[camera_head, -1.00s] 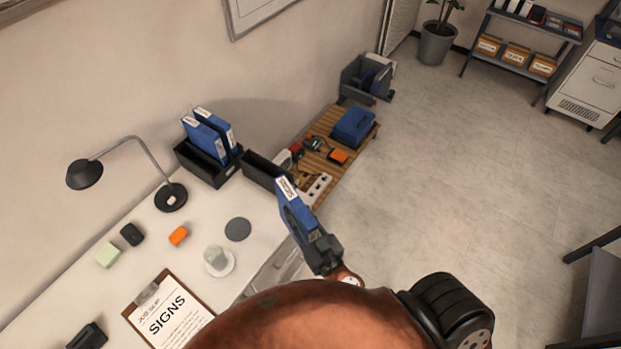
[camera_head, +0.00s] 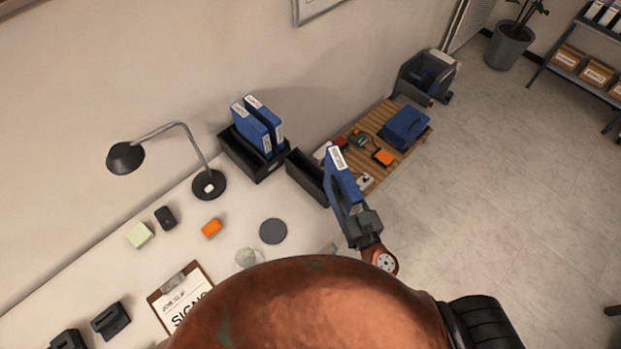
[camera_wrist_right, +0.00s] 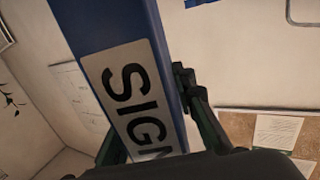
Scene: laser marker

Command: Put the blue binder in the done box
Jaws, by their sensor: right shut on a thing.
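A blue binder (camera_head: 343,182) with a white label is held up near the far right end of the desk; its label reads "SIGN" in the right wrist view (camera_wrist_right: 100,25). My right gripper (camera_head: 358,222) is shut on its lower end. An open black box (camera_head: 306,177) stands just left of the binder and looks empty; no readable name shows on it. Another black box (camera_head: 237,152) beside it holds two blue binders (camera_head: 258,125) standing upright. I cannot read which box is the done box. My left gripper is not in view.
A lamp (camera_head: 126,157), an orange block (camera_head: 212,227), a grey disc (camera_head: 273,231) and a clipboard (camera_head: 172,293) are on the desk. A low wooden pallet (camera_head: 375,122) with a blue case (camera_head: 404,128) lies beyond. My arm covers the near desk.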

